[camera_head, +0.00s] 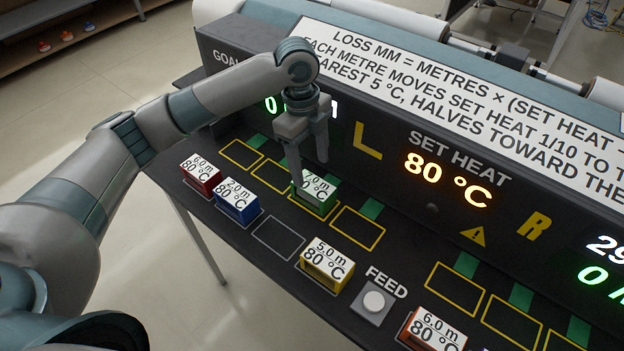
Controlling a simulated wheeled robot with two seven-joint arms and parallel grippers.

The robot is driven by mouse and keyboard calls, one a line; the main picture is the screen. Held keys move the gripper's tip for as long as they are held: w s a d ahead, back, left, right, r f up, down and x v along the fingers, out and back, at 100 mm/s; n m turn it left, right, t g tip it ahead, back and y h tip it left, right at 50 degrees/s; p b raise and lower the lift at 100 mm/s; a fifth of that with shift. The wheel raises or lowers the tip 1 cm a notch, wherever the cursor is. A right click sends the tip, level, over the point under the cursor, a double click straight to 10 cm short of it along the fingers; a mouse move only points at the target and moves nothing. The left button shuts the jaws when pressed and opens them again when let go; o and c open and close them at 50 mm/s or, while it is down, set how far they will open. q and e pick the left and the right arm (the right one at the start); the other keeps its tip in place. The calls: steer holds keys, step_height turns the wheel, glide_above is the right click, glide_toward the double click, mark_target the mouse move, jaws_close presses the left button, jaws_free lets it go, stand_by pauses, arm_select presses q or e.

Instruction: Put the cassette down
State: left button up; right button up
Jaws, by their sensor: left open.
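My left gripper (307,165) reaches in from the left and points down over the green cassette (316,196). Its fingers are apart, and one covers part of the cassette's label, which reads about 2.0 m at 80 °C. The green cassette sits at a yellow-outlined slot in the back row, below the yellow L. Whether the fingers touch it I cannot tell. My right gripper is not in view.
Red (201,175), blue (238,203), yellow (326,264) and orange (432,330) cassettes stand along the front row. An empty grey-outlined slot (278,238) lies between blue and yellow. Empty yellow-outlined slots (357,228) flank the green cassette. A FEED button (373,302) is right of the yellow cassette.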

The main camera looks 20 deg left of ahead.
mark_target(309, 182)
arm_select(q)
steer(key=r, duration=0.3)
steer(key=shift+a+r+b, duration=0.2)
steer(key=shift+r+b, duration=0.05)
steer(key=shift+b, duration=0.05)
